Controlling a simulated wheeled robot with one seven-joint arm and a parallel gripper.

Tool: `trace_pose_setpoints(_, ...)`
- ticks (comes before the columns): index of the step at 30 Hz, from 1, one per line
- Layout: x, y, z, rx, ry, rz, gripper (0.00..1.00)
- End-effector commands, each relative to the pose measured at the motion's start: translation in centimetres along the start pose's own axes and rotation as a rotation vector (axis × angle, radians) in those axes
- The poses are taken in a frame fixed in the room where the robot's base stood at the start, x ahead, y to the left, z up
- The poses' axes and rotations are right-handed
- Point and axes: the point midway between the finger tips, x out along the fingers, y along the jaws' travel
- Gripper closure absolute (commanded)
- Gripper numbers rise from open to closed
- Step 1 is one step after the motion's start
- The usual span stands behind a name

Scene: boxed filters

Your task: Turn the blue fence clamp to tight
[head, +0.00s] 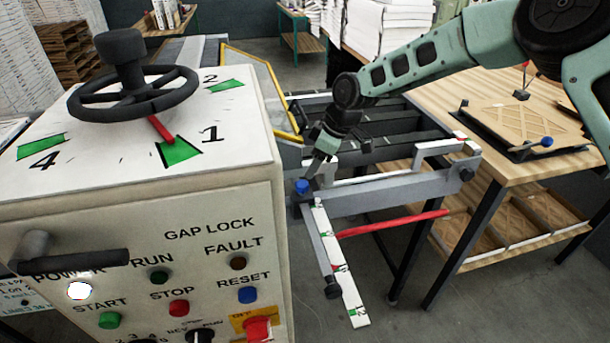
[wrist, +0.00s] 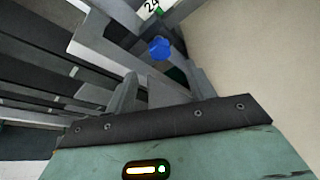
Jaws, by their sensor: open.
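The blue fence clamp (head: 302,187) is a small blue knob at the near left end of the grey fence rail, just right of the control cabinet. In the wrist view the blue knob (wrist: 160,47) shows near the top middle, beyond my fingertips. My gripper (head: 314,172) points down just above and to the right of the knob. In the wrist view my gripper (wrist: 163,82) has its fingers apart with nothing between them. The fingers appear clear of the knob, though contact is hard to judge in the head view.
The control cabinet (head: 235,200) with a black handwheel (head: 134,92) stands close on the left. A white scale bar (head: 340,265) extends toward me below the clamp. A red rod (head: 392,223) juts right. A wooden table (head: 480,100) with another blue knob (head: 547,142) stands at right.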

Motion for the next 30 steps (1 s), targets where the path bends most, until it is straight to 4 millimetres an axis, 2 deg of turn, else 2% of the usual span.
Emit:
trace_pose_setpoints(6, 4.2, -0.1, -0.1, 0.001, -0.001, -0.003, 0.46)
trace_pose_setpoints(12, 6.7, 0.0, -0.1, 0.001, 0.0, 0.0, 0.46)
trace_pose_setpoints(17, 7.5, 0.0, 0.0, 0.001, 0.0, 0.001, 0.46)
trace_pose_setpoints(24, 7.6, 0.0, 0.0, 0.001, 0.0, 0.001, 0.46)
trace_pose_setpoints(25, 7.6, 0.0, 0.0, 0.001, 0.0, 0.001, 0.48)
trace_pose_setpoints(27, 7.6, 0.0, 0.0, 0.001, 0.0, 0.001, 0.68)
trace_pose_setpoints(30, 7.5, 0.0, 0.0, 0.001, 0.0, 0.001, 0.91)
